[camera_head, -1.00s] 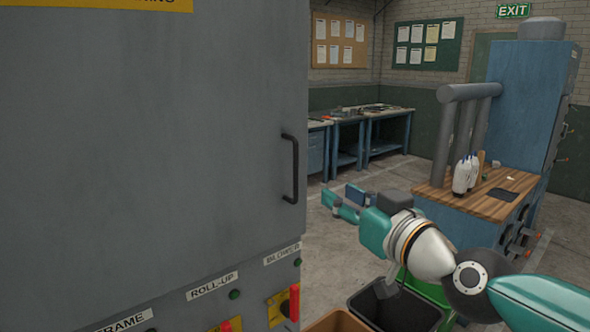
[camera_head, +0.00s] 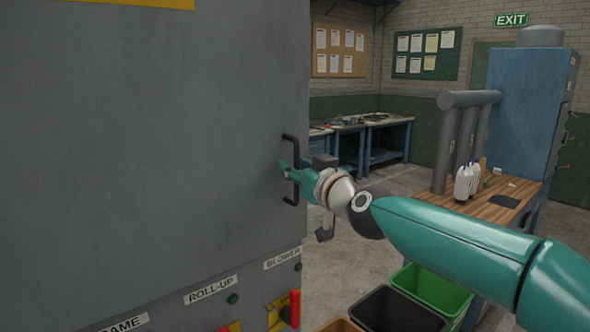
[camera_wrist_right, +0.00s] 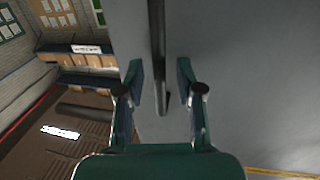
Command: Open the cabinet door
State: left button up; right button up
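The grey cabinet door (camera_head: 150,130) fills the left of the head view and looks shut. Its black bar handle (camera_head: 297,150) stands upright near the door's right edge. My right gripper (camera_head: 287,169) is at the middle of the handle and hides part of it. In the right wrist view, the handle (camera_wrist_right: 157,45) runs between the two fingers of my right gripper (camera_wrist_right: 161,83). The fingers are open, with a gap on both sides of the bar. My left gripper is not in view.
Below the door are labels, green buttons and a red switch (camera_head: 295,308). Black (camera_head: 400,310) and green (camera_head: 432,290) bins stand on the floor to the right. A wooden-topped bench (camera_head: 490,207) with white bottles stands beyond. Open floor lies right of the cabinet.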

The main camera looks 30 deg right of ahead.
jog(key=shift+w, duration=0.25)
grip_shut()
